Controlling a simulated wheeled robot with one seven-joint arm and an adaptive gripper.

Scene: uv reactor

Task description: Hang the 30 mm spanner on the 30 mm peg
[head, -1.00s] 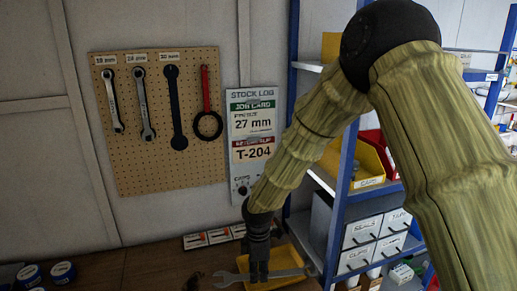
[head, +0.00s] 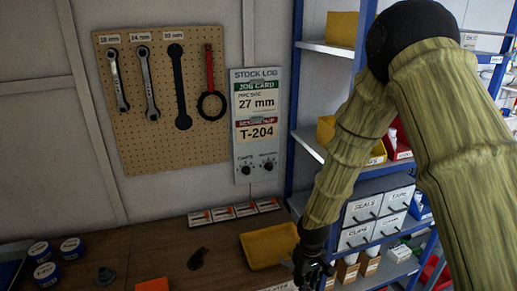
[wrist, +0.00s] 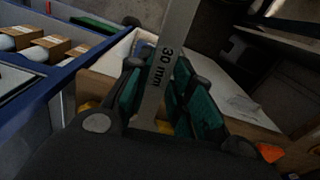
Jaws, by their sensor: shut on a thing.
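My gripper (head: 312,268) is low at the right of the bench in the head view, beside the yellow tray. In the wrist view its green-padded fingers (wrist: 165,100) are shut on the 30 mm spanner (wrist: 172,50), a flat grey bar marked "30 mm". The spanner's ends are out of the wrist view, and I cannot make it out clearly in the head view. The pegboard (head: 160,150) hangs on the wall at the left. Its third label (head: 173,36) seems to read 30 mm, above a black spanner-shaped silhouette (head: 181,90). The peg itself is too small to tell.
Two spanners (head: 118,80) (head: 147,85) and a red-handled ring tool (head: 211,85) hang beside the silhouette. A job card panel (head: 255,120) is right of the board. A yellow tray (head: 268,246), small boxes and blue tins (head: 71,248) stand on the bench. Blue shelving (head: 320,150) is at right.

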